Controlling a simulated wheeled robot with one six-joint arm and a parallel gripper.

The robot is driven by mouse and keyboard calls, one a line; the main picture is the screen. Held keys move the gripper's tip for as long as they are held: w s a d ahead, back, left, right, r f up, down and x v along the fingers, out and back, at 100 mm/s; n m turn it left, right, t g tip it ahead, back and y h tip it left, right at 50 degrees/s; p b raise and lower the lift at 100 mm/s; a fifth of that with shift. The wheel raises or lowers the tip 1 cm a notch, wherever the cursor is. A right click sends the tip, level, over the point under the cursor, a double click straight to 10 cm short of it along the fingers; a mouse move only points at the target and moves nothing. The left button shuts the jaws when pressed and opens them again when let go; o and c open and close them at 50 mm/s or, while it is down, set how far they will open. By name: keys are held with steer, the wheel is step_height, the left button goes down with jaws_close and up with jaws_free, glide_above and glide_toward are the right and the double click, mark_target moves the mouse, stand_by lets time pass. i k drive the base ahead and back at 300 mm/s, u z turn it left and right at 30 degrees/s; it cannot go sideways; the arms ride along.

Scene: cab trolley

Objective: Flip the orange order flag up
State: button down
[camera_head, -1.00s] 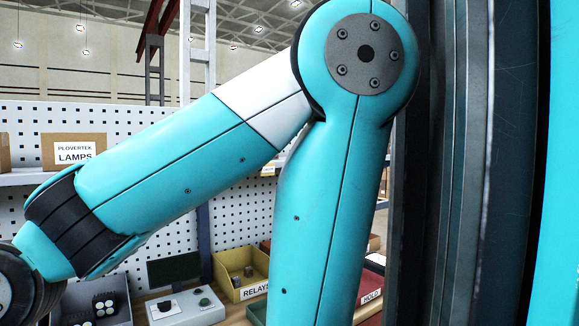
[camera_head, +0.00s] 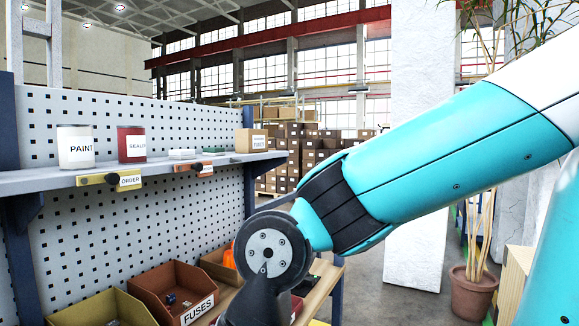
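An orange flag (camera_head: 190,167) is mounted on the front edge of the shelf, right of the middle. It lies flat along the edge, with a dark pivot and a small white label whose text is too small to read. A similar yellow flag (camera_head: 92,180), with a dark knob and a label reading ORDER, sits on the same edge farther left. My arm reaches in from the right, and its wrist is low in the middle, below and right of the orange flag and apart from it. My gripper is out of the picture below.
The shelf (camera_head: 40,183) carries a PAINT can (camera_head: 75,147), a SEALER can (camera_head: 131,144), small boxes and a carton (camera_head: 251,141). Below are a FUSES bin (camera_head: 172,290) and a yellow bin (camera_head: 100,308). A white pillar (camera_head: 415,200) and potted plant (camera_head: 473,290) stand right.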

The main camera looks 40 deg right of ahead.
mark_target(198, 170)
steer(key=z, duration=0.4)
steer(key=i, duration=0.5)
steer(key=u, duration=0.6)
steer(key=k, duration=1.35)
steer(key=u, duration=0.2)
steer(key=i, duration=0.25)
steer(key=z, duration=0.85)
steer(key=i, duration=1.3)
steer(key=u, duration=0.35)
